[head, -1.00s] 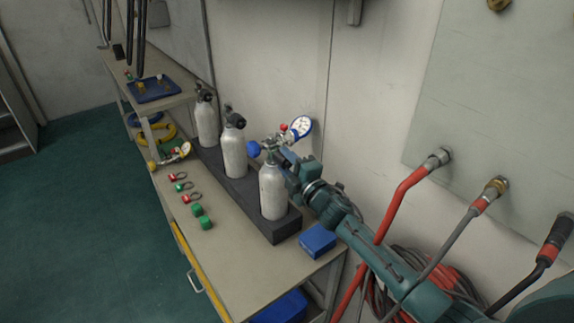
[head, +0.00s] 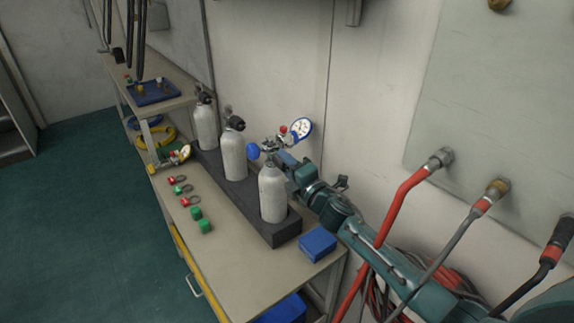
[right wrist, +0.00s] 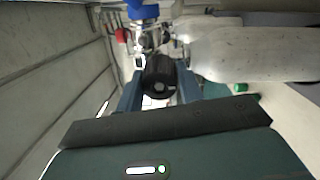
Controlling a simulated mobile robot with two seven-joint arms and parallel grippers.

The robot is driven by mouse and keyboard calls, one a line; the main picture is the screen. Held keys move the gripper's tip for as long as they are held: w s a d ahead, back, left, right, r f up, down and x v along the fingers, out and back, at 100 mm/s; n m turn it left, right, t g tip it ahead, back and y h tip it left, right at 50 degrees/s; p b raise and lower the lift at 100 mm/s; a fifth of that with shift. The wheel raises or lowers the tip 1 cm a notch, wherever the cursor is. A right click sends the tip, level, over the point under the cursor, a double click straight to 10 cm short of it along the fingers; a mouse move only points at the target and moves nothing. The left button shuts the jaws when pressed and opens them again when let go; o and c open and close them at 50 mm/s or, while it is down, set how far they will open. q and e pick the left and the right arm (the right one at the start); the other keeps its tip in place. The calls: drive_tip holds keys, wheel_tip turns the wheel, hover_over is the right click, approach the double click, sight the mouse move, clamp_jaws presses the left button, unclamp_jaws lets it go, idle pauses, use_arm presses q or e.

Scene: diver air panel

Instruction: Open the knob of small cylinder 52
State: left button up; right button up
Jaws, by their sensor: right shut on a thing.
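Three pale small cylinders stand upright in a dark rack (head: 258,228) on the bench; I cannot read a number on any. The nearest cylinder (head: 273,195) carries a regulator with a blue knob (head: 253,151) and a round gauge (head: 301,129). My right gripper (head: 284,160) is at this cylinder's valve, on its right side. In the right wrist view its two blue fingers are shut on a black knob (right wrist: 159,77), with the cylinder body (right wrist: 245,52) to the right. The middle cylinder (head: 234,158) and far cylinder (head: 206,125) have black valve tops. My left gripper is out of view.
A blue box (head: 318,243) lies on the bench right of the rack. Caps and rings, red and green (head: 205,226), lie in front, and another gauge assembly (head: 175,156) farther back. Red and grey hoses (head: 400,203) hang from the wall panel, close to my right arm.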

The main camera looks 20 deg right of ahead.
drive_tip(key=o, duration=1)
drive_tip(key=shift+s, duration=0.1)
use_arm(q)
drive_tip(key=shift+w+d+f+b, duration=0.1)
drive_tip(key=shift+b, duration=0.35)
use_arm(e)
drive_tip(key=v, duration=1.3)
drive_tip(key=shift+f, duration=0.1)
use_arm(q)
drive_tip(key=p, duration=0.2)
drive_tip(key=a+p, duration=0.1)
drive_tip(key=p, duration=0.1)
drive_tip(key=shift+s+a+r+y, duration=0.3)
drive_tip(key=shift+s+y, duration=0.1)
use_arm(e)
drive_tip(key=s+a+f+m+g, duration=0.3)
drive_tip(key=s+f+m, duration=0.4)
drive_tip(key=s+m, duration=0.3)
drive_tip(key=s+a+f+m+g+h, duration=0.1)
drive_tip(key=s+a+f+m+g, duration=0.3)
drive_tip(key=s+f+m, duration=0.3)
drive_tip(key=s+a+m, duration=0.1)
drive_tip(key=s+m, duration=0.2)
drive_tip(key=s, duration=0.2)
drive_tip(key=shift+f+h, duration=0.3)
drive_tip(key=shift+f, duration=0.05)
